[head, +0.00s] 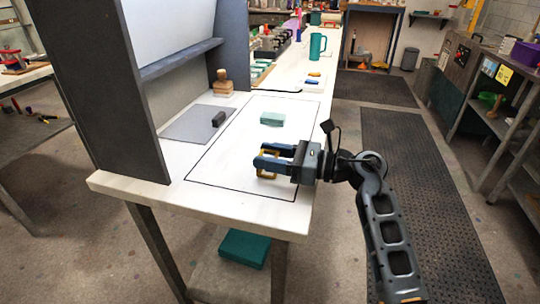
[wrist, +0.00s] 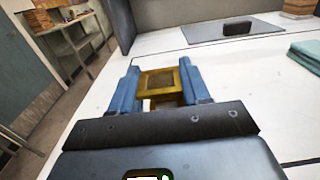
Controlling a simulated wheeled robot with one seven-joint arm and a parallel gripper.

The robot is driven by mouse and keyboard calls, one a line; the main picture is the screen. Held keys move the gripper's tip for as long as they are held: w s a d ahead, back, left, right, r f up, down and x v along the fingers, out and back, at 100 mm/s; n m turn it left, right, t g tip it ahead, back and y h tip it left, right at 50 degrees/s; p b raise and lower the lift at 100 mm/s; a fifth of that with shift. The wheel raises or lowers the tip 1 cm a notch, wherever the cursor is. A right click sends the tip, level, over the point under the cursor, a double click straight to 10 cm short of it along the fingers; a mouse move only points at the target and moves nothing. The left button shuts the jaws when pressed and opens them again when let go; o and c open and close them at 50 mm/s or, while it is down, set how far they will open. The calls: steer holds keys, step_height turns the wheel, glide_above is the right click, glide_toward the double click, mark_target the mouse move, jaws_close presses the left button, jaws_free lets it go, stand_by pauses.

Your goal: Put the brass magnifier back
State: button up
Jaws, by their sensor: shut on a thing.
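The brass magnifier (wrist: 158,84) shows as a square brass-coloured frame between the blue fingers of my gripper (wrist: 160,88) in the wrist view. My gripper is shut on it. In the head view, my gripper (head: 270,160) reaches in from the right over the near part of the white bench, and the brass magnifier (head: 266,175) hangs between and below the fingers. I cannot tell whether the magnifier touches the bench. Part of it is hidden by the fingers.
A black outline marks the white bench top (head: 225,205). A folded teal cloth (head: 272,118) lies inside it. A grey mat (head: 190,126) with a dark block (head: 218,118) lies to the left. A wooden stamp-like block (head: 222,86) stands behind. A grey upright panel (head: 105,90) borders the left.

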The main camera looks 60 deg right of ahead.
steer(key=shift+f, duration=0.25)
